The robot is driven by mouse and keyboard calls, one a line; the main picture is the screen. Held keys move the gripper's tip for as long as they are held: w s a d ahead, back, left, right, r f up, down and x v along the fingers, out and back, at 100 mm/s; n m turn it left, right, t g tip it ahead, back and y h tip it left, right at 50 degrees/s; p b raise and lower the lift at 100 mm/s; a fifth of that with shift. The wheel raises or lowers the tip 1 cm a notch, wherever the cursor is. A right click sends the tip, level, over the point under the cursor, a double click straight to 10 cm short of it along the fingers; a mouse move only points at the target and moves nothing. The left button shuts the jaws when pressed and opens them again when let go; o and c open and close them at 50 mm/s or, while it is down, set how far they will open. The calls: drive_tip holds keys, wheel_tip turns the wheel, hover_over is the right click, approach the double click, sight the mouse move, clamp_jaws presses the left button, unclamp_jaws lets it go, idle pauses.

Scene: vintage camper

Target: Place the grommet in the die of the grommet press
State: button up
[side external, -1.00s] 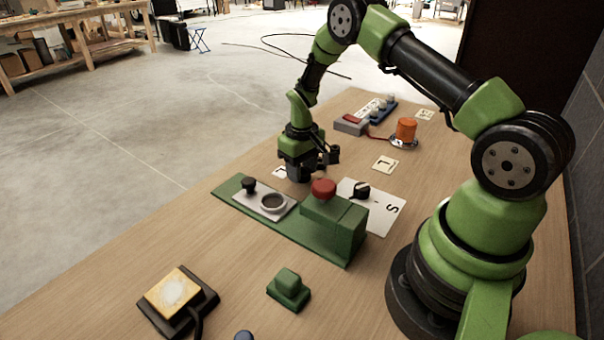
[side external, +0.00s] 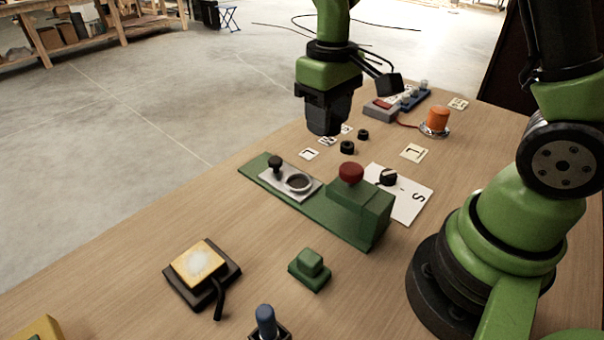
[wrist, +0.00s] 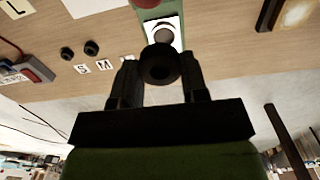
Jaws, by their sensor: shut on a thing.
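My gripper (side external: 323,133) hangs above the table behind the green grommet press (side external: 360,211), fingers pointing down. In the wrist view my gripper (wrist: 157,75) is shut on a black ring-shaped grommet (wrist: 158,66). The held grommet is hidden in the side view. I see nothing in the die. Two other black grommets (side external: 347,147) (side external: 363,134) lie on the table.
Small letter cards (side external: 309,154) lie beside the loose grommets. A red knob (side external: 351,172) tops the press. A white card with a black dial (side external: 408,195) lies to its right. A yellow-topped pad (side external: 199,262) and green block (side external: 309,268) stand in front. An orange cylinder (side external: 438,119) stands behind.

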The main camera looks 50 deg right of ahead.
drive_tip(key=shift+a, duration=0.2)
drive_tip(key=m, duration=0.2)
approach(300, 184)
drive_tip(key=shift+w+a+f, duration=0.15)
drive_tip(key=shift+f, duration=2.8)
drive_tip(key=shift+f, duration=0.6)
drive_tip(key=o, duration=1)
drive_tip(key=shift+f, duration=0.1)
drive_tip(key=shift+c, duration=0.5)
